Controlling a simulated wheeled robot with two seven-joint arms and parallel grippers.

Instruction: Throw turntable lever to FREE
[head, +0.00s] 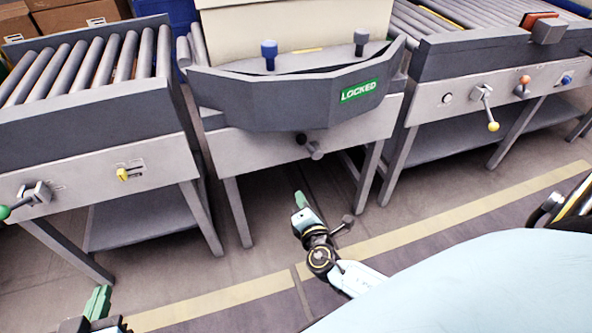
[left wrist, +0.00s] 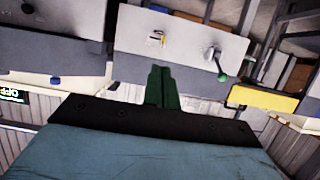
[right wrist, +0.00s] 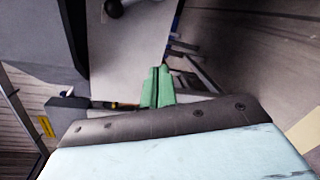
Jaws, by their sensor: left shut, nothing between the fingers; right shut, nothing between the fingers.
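The turntable (head: 280,100) stands in the middle of the head view with a green LOCKED sign (head: 358,91) on its dark curved front. Below the sign, a short lever with a dark round knob (head: 316,153) sticks out from the grey front panel. Its dark knob also seems to show at the top of the right wrist view (right wrist: 114,8). My right gripper (head: 300,198) is shut and empty, below and in front of the lever, apart from it. My left gripper (head: 98,301) is shut and empty at the bottom left, in front of the left conveyor.
A large cream box (head: 290,25) sits on the turntable, behind a blue peg (head: 269,55) and a grey peg (head: 361,42). The left roller conveyor (head: 95,150) has a yellow knob and a green-tipped lever. The right conveyor (head: 470,90) has a yellow-tipped lever (head: 492,126).

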